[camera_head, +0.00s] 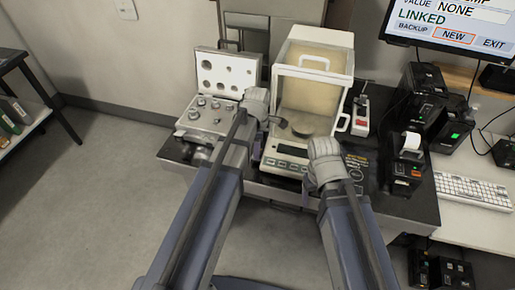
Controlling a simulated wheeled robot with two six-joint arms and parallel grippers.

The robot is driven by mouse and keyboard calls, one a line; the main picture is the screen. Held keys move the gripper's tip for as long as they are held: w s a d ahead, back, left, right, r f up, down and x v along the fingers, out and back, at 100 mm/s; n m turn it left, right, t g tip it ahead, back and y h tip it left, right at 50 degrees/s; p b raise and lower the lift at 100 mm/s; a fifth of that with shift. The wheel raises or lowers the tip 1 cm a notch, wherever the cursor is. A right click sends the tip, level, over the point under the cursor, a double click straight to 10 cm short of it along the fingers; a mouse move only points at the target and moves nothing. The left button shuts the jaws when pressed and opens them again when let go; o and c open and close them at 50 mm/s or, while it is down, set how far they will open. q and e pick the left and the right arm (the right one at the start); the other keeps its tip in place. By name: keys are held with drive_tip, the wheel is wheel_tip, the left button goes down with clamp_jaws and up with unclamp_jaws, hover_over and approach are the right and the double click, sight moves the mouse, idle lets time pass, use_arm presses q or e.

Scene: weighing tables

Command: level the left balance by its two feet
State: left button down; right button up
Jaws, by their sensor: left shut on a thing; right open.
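The left balance (292,152) stands on the dark-topped table, with a glass draft shield (318,65) and a round pan (303,127) inside. Its display panel faces me. Its two feet are not visible; the level bubble cannot be made out. My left gripper (276,121) is at the left side of the balance, by the shield's front left edge. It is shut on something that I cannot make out. My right gripper (322,150) is in front of the balance's right front corner and is open; its fingers are largely hidden behind the wrist.
An open weight case (209,115) with several weights stands left of the balance. Black devices (408,165), a keyboard (474,188) and a monitor (450,25) are at the right. A small red and white item (360,116) lies right of the shield.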

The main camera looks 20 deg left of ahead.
use_arm(q)
drive_tip(key=shift+m, duration=1.6)
drive_tip(key=shift+c, duration=2.2)
unclamp_jaws()
drive_tip(key=shift+r, duration=0.1)
wheel_tip(320, 180, up, 8)
drive_tip(key=p, duration=0.8)
drive_tip(key=shift+f, duration=0.2)
